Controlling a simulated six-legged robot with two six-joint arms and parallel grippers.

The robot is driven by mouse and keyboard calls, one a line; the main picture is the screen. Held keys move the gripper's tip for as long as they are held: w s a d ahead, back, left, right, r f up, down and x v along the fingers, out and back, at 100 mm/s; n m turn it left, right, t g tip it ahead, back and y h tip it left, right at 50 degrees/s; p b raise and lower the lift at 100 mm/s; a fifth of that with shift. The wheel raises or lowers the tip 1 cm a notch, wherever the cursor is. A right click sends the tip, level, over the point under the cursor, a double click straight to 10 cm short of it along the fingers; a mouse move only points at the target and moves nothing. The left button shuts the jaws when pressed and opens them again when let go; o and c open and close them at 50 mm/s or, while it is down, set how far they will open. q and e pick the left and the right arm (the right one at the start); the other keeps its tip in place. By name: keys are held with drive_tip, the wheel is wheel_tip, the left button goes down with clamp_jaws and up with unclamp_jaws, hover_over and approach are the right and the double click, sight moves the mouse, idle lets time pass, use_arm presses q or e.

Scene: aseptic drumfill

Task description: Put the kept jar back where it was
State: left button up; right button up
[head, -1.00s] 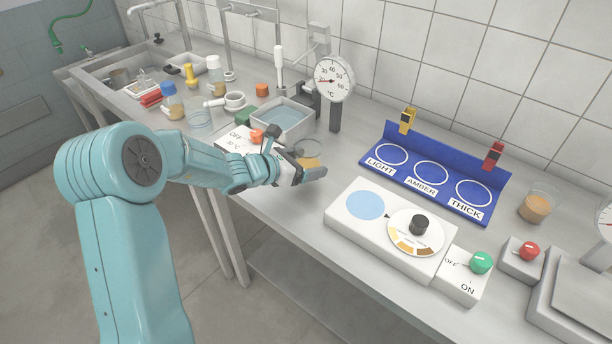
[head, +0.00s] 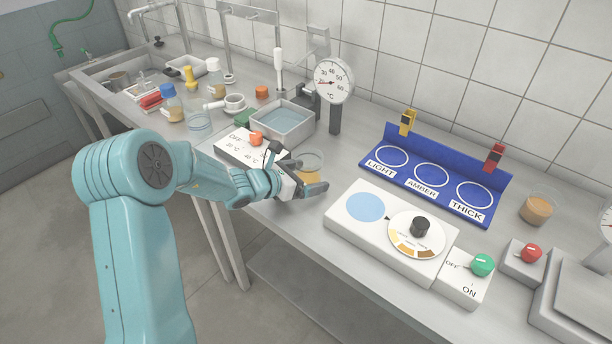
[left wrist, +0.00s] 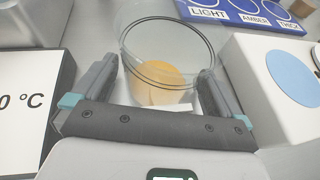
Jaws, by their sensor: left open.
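A clear glass jar (head: 309,163) with amber liquid stands on the bench top between the white temperature box and the white dial box. My left gripper (head: 300,171) is at this jar, with its fingers open on either side of it. In the left wrist view the jar (left wrist: 165,55) sits between the two open fingers of the left gripper (left wrist: 158,78), its rim reaching beyond the fingertips. Whether a finger touches the glass I cannot tell. A similar jar (head: 537,208) with brownish liquid stands at the right. Which one is the kept jar is not marked. My right gripper is not in view.
A blue rack (head: 436,172) with rings marked LIGHT, AMBER and THICK is at the back. The dial box (head: 377,235) is right of the gripper, the temperature box (head: 228,147) left. A water bath (head: 300,132) and dial thermometer (head: 334,80) stand behind.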

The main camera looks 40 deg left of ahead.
use_arm(q)
drive_tip(key=v, duration=1.2)
drive_tip(key=shift+r+b, duration=0.1)
drive_tip(key=shift+b, duration=0.2)
